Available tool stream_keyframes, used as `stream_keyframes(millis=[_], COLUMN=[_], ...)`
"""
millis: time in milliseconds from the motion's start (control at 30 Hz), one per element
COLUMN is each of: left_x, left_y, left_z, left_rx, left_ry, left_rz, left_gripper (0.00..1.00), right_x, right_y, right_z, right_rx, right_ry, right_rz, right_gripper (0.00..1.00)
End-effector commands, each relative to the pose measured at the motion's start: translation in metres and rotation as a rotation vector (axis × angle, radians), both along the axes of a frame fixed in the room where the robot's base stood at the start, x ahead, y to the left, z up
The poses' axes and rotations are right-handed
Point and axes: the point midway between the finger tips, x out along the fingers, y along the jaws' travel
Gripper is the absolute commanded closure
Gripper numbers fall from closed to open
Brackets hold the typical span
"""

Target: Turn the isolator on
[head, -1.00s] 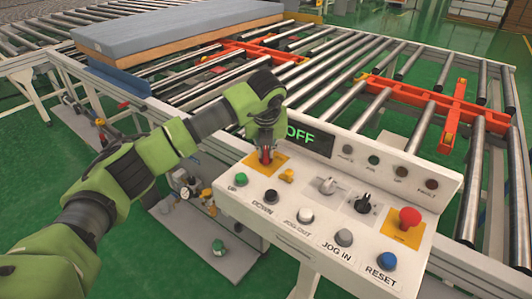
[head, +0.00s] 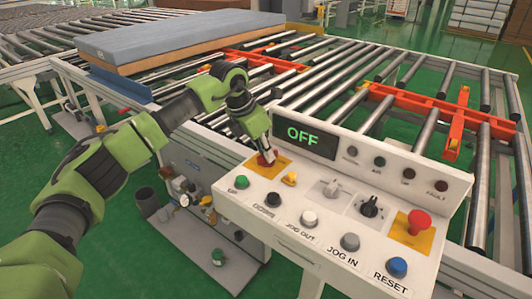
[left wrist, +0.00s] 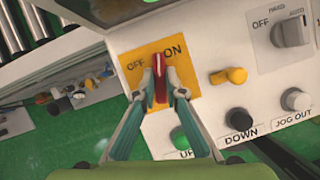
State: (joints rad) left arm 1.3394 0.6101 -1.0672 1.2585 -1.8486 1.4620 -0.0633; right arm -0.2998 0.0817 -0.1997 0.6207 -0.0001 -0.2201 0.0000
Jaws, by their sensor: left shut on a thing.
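The isolator is a red handle on a yellow plate marked OFF and ON, at the left end of the control panel (head: 325,205). My left gripper (head: 266,154) reaches it from above and is shut on the red isolator handle (left wrist: 160,78). In the left wrist view the fingers close on both sides of the handle, which points roughly up between the two labels. The display (head: 305,139) reads OFF in green. In the head view the gripper hides part of the handle. My right gripper is not in view.
A red stop knob (head: 418,221) stands at the panel's right end. Black and grey selectors (head: 371,207) and coloured buttons (head: 397,267) sit between. Behind is a roller conveyor (head: 320,85) with a blue-grey mattress (head: 180,37) at the far left.

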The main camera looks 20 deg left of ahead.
Motion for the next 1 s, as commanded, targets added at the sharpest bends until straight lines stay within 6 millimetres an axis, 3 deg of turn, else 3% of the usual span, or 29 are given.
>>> stream_keyframes(millis=[500,1000], left_x=[0.003,0.003], left_y=[0.002,0.002], left_z=[0.003,0.002], left_rx=[0.001,0.001], left_ry=[-0.005,-0.005], left_rz=[-0.401,-0.526], left_gripper=[1.0,1.0], right_x=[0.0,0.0], right_y=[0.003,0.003], right_z=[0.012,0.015], right_rx=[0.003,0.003], right_ry=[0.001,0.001], right_rz=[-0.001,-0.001], right_gripper=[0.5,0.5])
